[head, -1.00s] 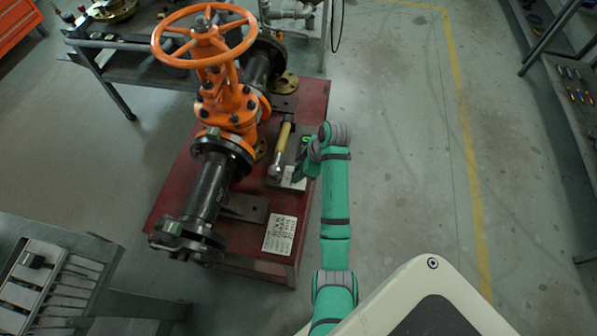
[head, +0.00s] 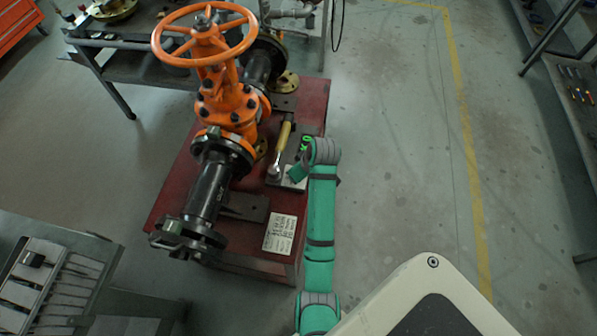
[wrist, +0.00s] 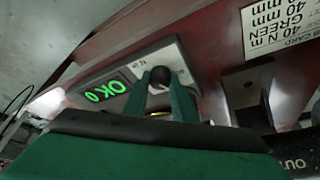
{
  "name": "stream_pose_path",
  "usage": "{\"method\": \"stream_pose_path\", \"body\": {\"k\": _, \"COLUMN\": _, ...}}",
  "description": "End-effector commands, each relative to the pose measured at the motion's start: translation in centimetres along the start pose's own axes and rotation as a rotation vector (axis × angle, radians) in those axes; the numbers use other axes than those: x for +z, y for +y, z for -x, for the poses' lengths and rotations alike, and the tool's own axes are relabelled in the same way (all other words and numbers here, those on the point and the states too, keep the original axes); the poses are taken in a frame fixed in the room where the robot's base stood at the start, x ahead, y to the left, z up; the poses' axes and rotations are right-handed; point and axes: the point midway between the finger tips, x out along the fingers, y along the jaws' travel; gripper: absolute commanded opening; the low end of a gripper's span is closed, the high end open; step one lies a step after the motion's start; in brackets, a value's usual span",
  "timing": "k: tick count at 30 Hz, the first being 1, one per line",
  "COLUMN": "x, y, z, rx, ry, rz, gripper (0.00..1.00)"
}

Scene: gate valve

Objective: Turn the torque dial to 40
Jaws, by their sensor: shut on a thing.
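The torque dial is a small black knob (wrist: 160,74) on a light grey plate (wrist: 182,62) in the wrist view. My gripper (wrist: 160,90) has its two green fingers around the knob, one on each side, and is shut on it. In the head view my gripper (head: 297,172) is over the near end of the tester on the red bench, and hides the knob. The display (head: 304,143) also shows there, too small to read.
A yellow-handled torque wrench (head: 283,138) lies just left of my gripper. The orange gate valve (head: 228,95) with its handwheel stands further left. A white card (head: 280,233) lies on the red bench (head: 265,263); in the wrist view (wrist: 280,22) it shows "40 N m". Floor to the right is clear.

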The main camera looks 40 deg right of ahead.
Motion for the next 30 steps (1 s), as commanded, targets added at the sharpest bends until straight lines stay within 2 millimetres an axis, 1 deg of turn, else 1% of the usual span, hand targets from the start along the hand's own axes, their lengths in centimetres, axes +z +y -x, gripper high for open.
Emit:
{"method": "stream_pose_path", "body": {"k": 4, "x": 0.02, "y": 0.02, "z": 0.07, "rx": 0.030, "ry": 0.001, "rz": -0.069, "gripper": 0.02}}
{"method": "stream_pose_path", "body": {"k": 10, "x": 0.04, "y": 0.02, "z": 0.07, "rx": 0.053, "ry": 0.000, "rz": -0.123, "gripper": 0.02}}
{"method": "stream_pose_path", "body": {"k": 25, "x": 0.01, "y": 0.07, "z": 0.09, "rx": 0.060, "ry": 0.001, "rz": -0.141, "gripper": 0.02}}
{"method": "stream_pose_path", "body": {"k": 26, "x": 0.01, "y": 0.07, "z": 0.09, "rx": 0.060, "ry": 0.001, "rz": -0.140, "gripper": 0.29}}
{"method": "stream_pose_path", "body": {"k": 27, "x": 0.00, "y": 0.06, "z": 0.09, "rx": 0.060, "ry": 0.001, "rz": -0.140, "gripper": 0.39}}
{"method": "stream_pose_path", "body": {"k": 28, "x": 0.01, "y": 0.05, "z": 0.08, "rx": 0.060, "ry": 0.001, "rz": -0.140, "gripper": 0.43}}
{"method": "stream_pose_path", "body": {"k": 30, "x": 0.01, "y": 0.03, "z": 0.07, "rx": 0.060, "ry": 0.001, "rz": -0.140, "gripper": 0.43}}
